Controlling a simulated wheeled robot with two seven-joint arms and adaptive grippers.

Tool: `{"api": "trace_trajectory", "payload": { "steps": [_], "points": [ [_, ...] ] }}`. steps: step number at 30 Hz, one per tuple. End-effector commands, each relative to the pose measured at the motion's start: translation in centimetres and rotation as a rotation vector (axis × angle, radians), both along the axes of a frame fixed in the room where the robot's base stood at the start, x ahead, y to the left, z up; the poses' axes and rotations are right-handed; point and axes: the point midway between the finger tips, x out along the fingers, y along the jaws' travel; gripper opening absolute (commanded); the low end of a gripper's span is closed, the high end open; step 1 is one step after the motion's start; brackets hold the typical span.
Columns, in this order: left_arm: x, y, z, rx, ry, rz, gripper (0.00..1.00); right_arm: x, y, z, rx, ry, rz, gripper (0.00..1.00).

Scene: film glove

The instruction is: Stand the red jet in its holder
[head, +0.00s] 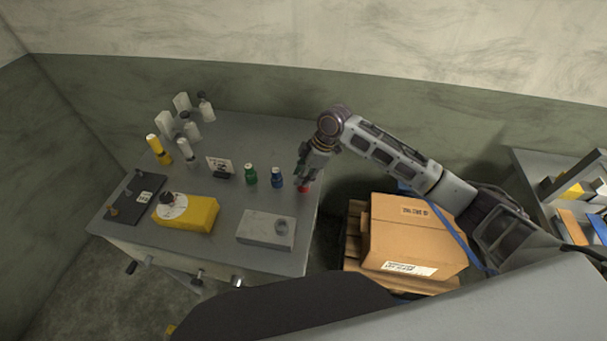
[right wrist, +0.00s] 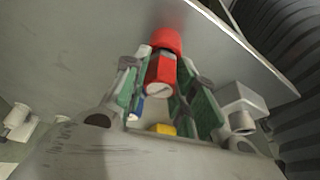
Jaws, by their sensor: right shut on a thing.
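The red jet (head: 304,188) is at the right edge of the grey table, beside the blue jet. My right gripper (head: 303,180) reaches down over it and is shut on it. In the right wrist view the red jet (right wrist: 162,72) sits between the green-padded fingers, its slotted end facing the camera. I cannot tell whether it touches the table. The hole looks empty. My left gripper is not in view.
A blue jet (head: 277,179) and a green jet (head: 250,176) stand left of the gripper. A yellow box (head: 199,215), a small sign (head: 219,165), a dark board (head: 125,200) and several bottles (head: 193,131) occupy the left. Cardboard boxes (head: 405,240) stand right of the table.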

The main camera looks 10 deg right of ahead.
Motion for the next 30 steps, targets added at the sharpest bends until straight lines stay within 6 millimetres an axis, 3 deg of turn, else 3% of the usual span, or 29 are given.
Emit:
{"api": "trace_trajectory", "payload": {
  "steps": [13,14,18,30],
  "points": [
    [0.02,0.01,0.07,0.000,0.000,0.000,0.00,0.01,0.00,-0.37,0.000,0.000,0.000,0.00],
    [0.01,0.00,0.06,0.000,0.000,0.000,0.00,0.01,0.00,-0.39,0.000,0.000,0.000,0.30],
    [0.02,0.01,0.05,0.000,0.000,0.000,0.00,0.02,-0.01,-0.38,0.000,0.000,0.000,0.48],
    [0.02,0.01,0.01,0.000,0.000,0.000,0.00,0.04,-0.02,-0.22,0.000,-0.001,0.000,0.49]
  ]
}}
